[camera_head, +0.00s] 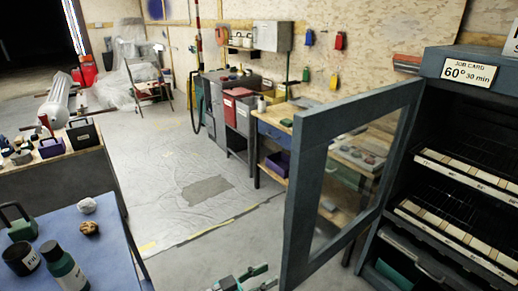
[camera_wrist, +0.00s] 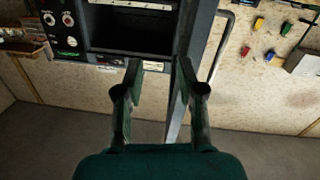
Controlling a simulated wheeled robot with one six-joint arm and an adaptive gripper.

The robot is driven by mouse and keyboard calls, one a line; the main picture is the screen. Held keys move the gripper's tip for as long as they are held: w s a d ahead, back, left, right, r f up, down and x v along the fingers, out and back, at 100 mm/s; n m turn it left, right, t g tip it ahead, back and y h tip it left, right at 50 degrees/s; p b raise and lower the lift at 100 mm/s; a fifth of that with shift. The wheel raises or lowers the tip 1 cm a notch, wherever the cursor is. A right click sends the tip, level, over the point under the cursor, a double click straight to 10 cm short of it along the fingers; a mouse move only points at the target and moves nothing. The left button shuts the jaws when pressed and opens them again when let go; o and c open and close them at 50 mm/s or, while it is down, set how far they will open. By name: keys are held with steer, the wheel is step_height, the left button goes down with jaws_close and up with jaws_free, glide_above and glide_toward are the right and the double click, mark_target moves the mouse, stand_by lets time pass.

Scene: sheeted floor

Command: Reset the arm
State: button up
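My gripper (camera_head: 243,281) shows at the bottom edge of the head view, low over the floor and left of the open cabinet door; most of the arm is out of frame. In the wrist view my gripper (camera_wrist: 160,66) has its two green and dark fingers apart, with nothing held between them. The cabinet door (camera_head: 297,188) stands open with a dark frame around a clear pane. In the wrist view a dark upright edge passes behind the right finger; I cannot tell how near it is.
The dark cabinet (camera_head: 452,148) with wire shelves and a "60° 30 min" job card (camera_head: 469,71) stands at the right. A blue table (camera_head: 85,225) with bottles is at left front. A workbench (camera_head: 273,130) lines the wall. The sheeted floor (camera_head: 190,205) between is clear.

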steer(key=s+d+f+n+t+y, duration=0.1)
steer(key=s+d+f+n+y, duration=0.35)
steer(key=d+f, duration=0.4)
steer(key=s+d+f+n+t+y, duration=0.1)
steer(key=s+d+f+n+y, duration=0.4)
steer(key=f, duration=0.7)
steer(key=s+d+f+n+y, duration=0.2)
steer(key=s+d+f, duration=0.1)
steer(key=s, duration=0.4)
steer(key=s+r+y, duration=0.2)
steer(key=s+r, duration=0.1)
steer(key=s, duration=0.4)
steer(key=s+r+y, duration=0.2)
steer(key=s, duration=0.6)
steer(key=s+r+t, duration=0.2)
steer(key=s+r, duration=0.2)
steer(key=r, duration=0.4)
steer(key=s+r+m+t, duration=0.1)
steer(key=s+r, duration=0.4)
steer(key=r, duration=0.3)
steer(key=shift+d+r+t, duration=0.35)
steer(key=shift+r+t, duration=0.05)
